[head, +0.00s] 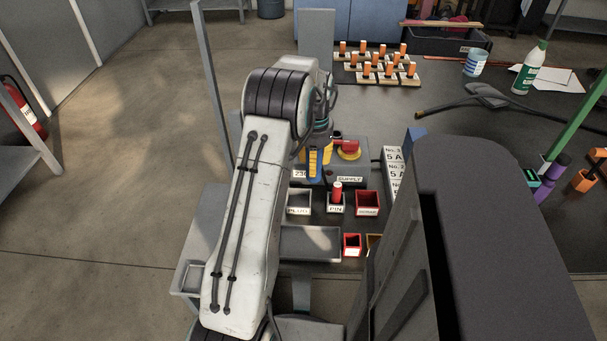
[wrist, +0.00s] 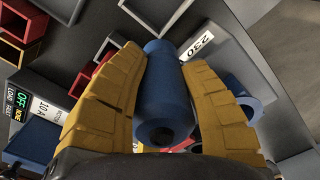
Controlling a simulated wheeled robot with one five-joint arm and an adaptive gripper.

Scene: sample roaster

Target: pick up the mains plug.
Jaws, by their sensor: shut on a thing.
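The mains plug appears to be the blue cylinder (wrist: 165,98) in the wrist view, with a dark round hole in its near end. My gripper (wrist: 162,65) has its two yellow ribbed fingers shut on the plug's sides. In the head view my gripper (head: 314,160) hangs at the supply box, left of its red and yellow button; a little blue shows there. The plug's far end is hidden in the wrist view, so I cannot tell whether it touches anything. A "230" label (wrist: 199,45) lies just beyond it.
Below the supply box (head: 350,176) stand a tray marked PLUG (head: 298,211), a PIN tray with a red piece (head: 337,192), and a red bin (head: 367,201). Several orange-topped pieces (head: 376,68) stand behind. A blue ring (wrist: 248,88) lies beside the right finger.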

